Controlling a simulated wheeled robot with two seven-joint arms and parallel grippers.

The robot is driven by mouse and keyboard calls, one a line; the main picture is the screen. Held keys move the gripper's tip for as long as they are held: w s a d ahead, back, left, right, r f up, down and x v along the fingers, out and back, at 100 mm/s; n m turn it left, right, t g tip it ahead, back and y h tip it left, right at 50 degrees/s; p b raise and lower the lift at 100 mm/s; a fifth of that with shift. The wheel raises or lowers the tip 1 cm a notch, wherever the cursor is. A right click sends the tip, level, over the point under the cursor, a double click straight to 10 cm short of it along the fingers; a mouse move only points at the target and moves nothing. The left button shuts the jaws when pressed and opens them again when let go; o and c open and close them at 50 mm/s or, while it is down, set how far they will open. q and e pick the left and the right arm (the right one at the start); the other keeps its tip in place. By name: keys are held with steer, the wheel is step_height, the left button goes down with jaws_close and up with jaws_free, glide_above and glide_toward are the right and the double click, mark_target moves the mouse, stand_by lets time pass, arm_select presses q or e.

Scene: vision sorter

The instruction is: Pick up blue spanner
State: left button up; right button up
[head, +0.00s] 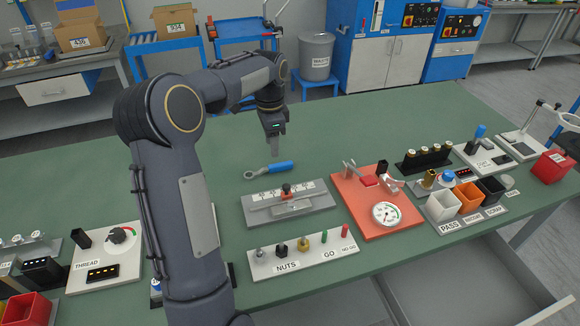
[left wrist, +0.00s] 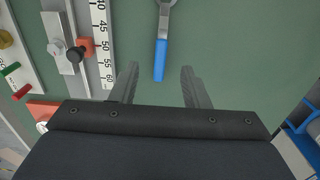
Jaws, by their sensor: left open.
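The blue spanner (head: 268,170) lies flat on the green bench top, its blue handle to the right and its grey ring end to the left. In the left wrist view its blue handle (left wrist: 160,60) points toward the space between the fingers, and its ring end is cut off at the top edge. My left gripper (head: 274,152) is above the bench, just behind the spanner's handle. In the left wrist view the left gripper (left wrist: 158,84) is open and empty, its fingers apart on either side of the handle's line. My right gripper is in neither view.
A grey scale fixture (head: 312,203) stands in front of the spanner. A red gauge plate (head: 372,222) is to its right, and a white NUTS strip (head: 268,266) is nearer. PASS, rework and scrap bins (head: 443,207) stand further right. The bench behind the spanner is clear.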

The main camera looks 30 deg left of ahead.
mark_target(275, 165)
arm_select(q)
steer(key=f, duration=0.7)
steer(key=shift+w+d+f+b, duration=0.15)
steer(key=shift+w+f+b, duration=0.15)
steer(key=shift+f, duration=0.1)
steer(key=shift+c, duration=0.3)
jaws_close()
